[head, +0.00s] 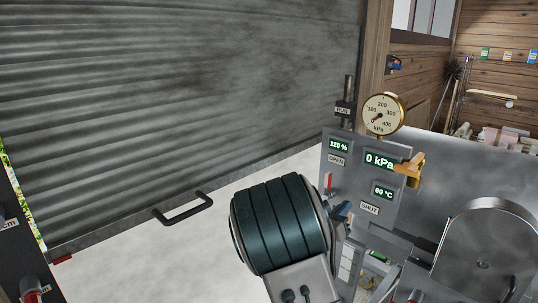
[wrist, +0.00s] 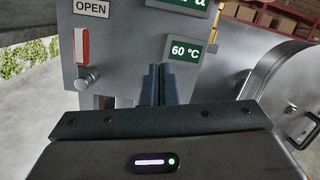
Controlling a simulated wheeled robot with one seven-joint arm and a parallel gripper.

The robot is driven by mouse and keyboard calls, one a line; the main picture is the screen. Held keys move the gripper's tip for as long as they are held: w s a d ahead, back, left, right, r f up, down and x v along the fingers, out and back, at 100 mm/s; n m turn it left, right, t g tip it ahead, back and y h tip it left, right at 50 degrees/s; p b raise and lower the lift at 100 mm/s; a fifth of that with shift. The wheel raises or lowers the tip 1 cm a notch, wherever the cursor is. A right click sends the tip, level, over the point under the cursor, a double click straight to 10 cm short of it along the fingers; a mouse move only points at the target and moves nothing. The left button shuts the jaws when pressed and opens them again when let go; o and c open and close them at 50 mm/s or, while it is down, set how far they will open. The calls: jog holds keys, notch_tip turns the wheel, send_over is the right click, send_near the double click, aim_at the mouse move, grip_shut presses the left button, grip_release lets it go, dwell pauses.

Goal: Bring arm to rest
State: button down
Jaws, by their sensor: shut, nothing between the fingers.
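My gripper (wrist: 160,72) is shut and empty in the wrist view, its two dark fingers together in front of a grey control panel (wrist: 125,20). In the head view my arm reaches forward from the bottom middle, and my dark blue fingertips (head: 343,209) show just past its large dark green ribbed joint. They are close to the lower left part of the panel (head: 345,180). I cannot tell whether they touch it. Much of the gripper is hidden by my arm in the head view.
The panel carries a round gauge (head: 382,114), a display reading 0 kPa (head: 380,160) and an orange-yellow handle (head: 411,170). A round metal door (head: 487,255) is at the right. A corrugated shutter (head: 180,100) with a black handle (head: 183,208) fills the left. Pale floor lies between.

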jog(key=s+d+f+m+g+y, duration=0.25)
jog(key=s+m+g, duration=0.35)
jog(key=s+m, duration=0.3)
jog(key=s+d+f+m+g+y, duration=0.1)
jog(key=s+d+m+g+y, duration=0.15)
jog(key=s+m+g, duration=0.45)
jog(key=s+a+r+m+t+y, duration=0.1)
jog(key=s+a+m+t+y, duration=0.2)
jog(key=s+a+m+y, duration=0.7)
jog(key=s+a+m, duration=0.3)
jog(key=s+a, duration=0.2)
jog(key=shift+a+r+t, duration=0.25)
jog(key=shift+a+t, duration=0.05)
jog(key=shift+a, duration=0.05)
